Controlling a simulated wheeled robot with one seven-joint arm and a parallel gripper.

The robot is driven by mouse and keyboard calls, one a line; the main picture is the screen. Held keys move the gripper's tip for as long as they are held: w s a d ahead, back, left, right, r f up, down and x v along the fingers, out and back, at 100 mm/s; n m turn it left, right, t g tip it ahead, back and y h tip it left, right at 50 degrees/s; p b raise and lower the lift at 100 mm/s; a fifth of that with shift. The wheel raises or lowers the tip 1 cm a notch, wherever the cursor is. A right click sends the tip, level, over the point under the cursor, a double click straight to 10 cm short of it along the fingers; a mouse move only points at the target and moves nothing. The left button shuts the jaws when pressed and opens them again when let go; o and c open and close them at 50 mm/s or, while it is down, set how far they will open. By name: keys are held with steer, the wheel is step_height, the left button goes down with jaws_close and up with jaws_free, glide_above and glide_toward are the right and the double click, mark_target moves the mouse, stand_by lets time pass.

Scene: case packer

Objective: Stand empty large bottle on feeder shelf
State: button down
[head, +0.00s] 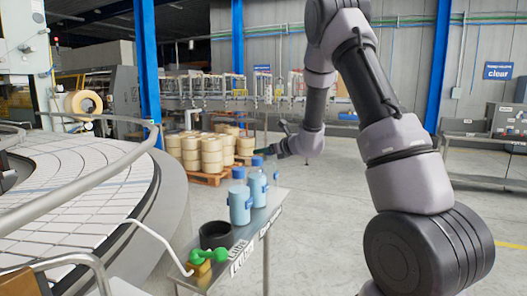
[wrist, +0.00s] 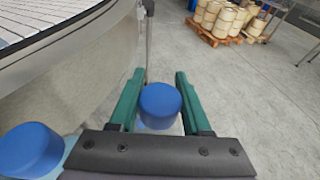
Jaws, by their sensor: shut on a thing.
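My gripper (wrist: 157,85) is shut on a bottle with a round blue cap (wrist: 160,100); the green fingers stand on either side of it. The cap hides most of the bottle in the wrist view. In the head view my gripper is small and partly hidden at the far end of the feeder shelf (head: 262,222). One blue cap (wrist: 30,148) shows left in the wrist view.
A black round container (head: 215,235) and a green object (head: 207,256) sit at the shelf's near end. A curved conveyor (head: 80,180) with a rail runs along the left. Barrels on a pallet (head: 207,178) stand beyond.

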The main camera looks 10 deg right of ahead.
steer(key=shift+f, duration=0.2)
steer(key=shift+c, duration=1.4)
jaws_free()
